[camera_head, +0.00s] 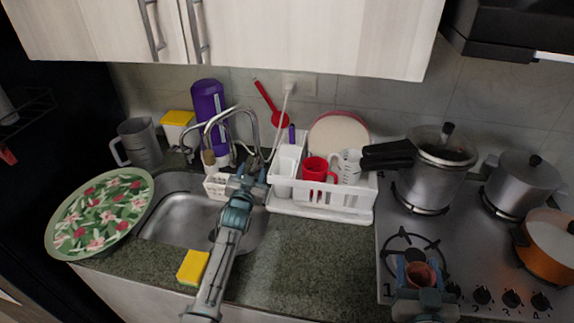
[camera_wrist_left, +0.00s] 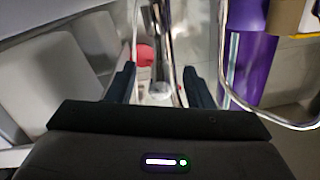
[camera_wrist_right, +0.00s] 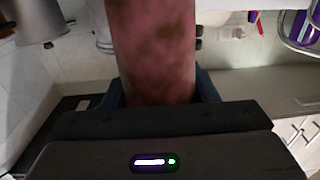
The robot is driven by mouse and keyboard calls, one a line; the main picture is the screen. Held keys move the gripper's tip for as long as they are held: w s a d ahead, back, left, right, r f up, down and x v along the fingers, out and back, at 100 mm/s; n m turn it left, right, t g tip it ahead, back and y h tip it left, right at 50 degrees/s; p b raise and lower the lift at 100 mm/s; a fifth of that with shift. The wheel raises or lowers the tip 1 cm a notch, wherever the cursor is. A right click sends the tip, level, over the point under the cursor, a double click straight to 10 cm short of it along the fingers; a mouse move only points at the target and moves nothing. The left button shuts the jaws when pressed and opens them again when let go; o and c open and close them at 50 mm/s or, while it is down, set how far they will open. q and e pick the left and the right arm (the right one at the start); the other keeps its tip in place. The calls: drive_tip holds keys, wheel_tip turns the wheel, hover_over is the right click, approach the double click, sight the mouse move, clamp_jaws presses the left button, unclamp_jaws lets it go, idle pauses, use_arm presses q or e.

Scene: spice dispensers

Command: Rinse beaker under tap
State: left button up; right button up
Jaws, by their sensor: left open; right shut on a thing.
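The reddish-brown beaker (camera_head: 420,273) is held in my right gripper (camera_head: 414,262), which is shut on it above the front of the stove. It fills the middle of the right wrist view (camera_wrist_right: 152,50), mottled and cylindrical. My left gripper (camera_head: 251,168) is open beside the tap, at the back right of the sink. The chrome tap (camera_head: 228,112) arches over the steel sink (camera_head: 180,222). In the left wrist view a shiny metal pipe (camera_wrist_left: 165,45) shows between the open fingers; I cannot tell whether they touch it. No water stream is visible.
A white dish rack (camera_head: 325,203) with a red mug (camera_head: 315,169) stands right of the sink. Pots (camera_head: 437,170) are on the stove. A yellow sponge (camera_head: 193,267) lies at the sink's front edge. A floral plate (camera_head: 98,213) is at the left.

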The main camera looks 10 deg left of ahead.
sight(253, 164)
use_arm(q)
drive_tip(key=shift+w, duration=1.5)
use_arm(e)
drive_tip(key=shift+f, duration=0.25)
